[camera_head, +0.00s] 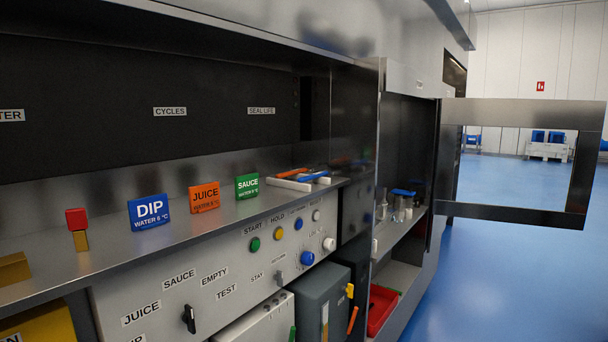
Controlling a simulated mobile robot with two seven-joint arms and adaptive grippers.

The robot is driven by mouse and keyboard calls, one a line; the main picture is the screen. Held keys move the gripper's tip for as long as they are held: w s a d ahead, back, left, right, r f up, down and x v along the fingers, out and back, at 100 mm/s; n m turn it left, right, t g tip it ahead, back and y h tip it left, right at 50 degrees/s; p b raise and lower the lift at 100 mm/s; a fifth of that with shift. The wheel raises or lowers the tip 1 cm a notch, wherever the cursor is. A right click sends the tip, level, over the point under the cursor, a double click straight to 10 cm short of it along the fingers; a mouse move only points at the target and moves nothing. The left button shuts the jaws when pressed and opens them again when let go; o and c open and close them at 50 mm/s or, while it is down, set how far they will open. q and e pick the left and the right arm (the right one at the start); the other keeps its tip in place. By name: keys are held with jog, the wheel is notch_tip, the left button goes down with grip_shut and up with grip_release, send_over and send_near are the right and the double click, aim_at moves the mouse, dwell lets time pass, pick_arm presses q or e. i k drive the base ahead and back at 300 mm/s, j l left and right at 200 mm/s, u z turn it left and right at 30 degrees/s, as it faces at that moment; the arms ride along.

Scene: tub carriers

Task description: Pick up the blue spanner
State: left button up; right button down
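A blue spanner-like tool (313,177) lies at the right end of the steel ledge (215,215), on a pale holder (289,184). An orange tool (294,172) lies beside it on the same holder. The blue tool is small and seen at a slant, so its jaw shape is hard to tell. Neither of my grippers shows in the head view.
A red block (76,218) stands at left. A framed door (516,112) stands open at right. Blue floor (500,270) is clear.

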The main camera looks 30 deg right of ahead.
aim_at(326, 172)
jog(key=i+l+u, duration=0.15)
jog(key=l, duration=0.3)
jog(key=l+u, duration=0.15)
jog(key=l, duration=0.35)
jog(key=i+l+u, duration=0.1)
jog(key=l, duration=0.85)
jog(key=l+u, duration=0.1)
jog(key=l, duration=0.9)
jog(key=i, duration=0.05)
